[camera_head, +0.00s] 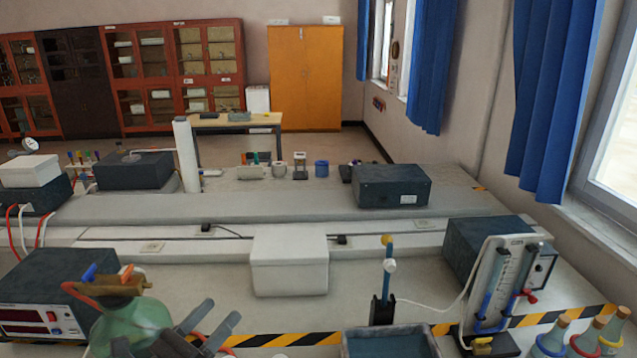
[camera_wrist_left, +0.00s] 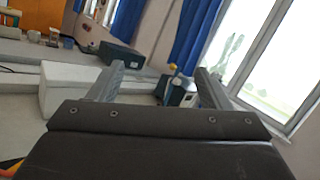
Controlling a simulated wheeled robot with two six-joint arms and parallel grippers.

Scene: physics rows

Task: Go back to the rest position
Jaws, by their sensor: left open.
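My left gripper (camera_head: 213,328) is at the bottom of the head view, left of centre, near the black and yellow striped tape on the bench. Its two grey fingers are apart with nothing between them. In the left wrist view, the fingers of the gripper (camera_wrist_left: 160,85) are also spread and empty, pointing toward the back of the room. My right gripper is not in view.
A green glass bottle (camera_head: 130,322) stands close left of my left gripper. A white box (camera_head: 289,265) sits mid-bench, also in the left wrist view (camera_wrist_left: 66,88). Bench around the white box is clear.

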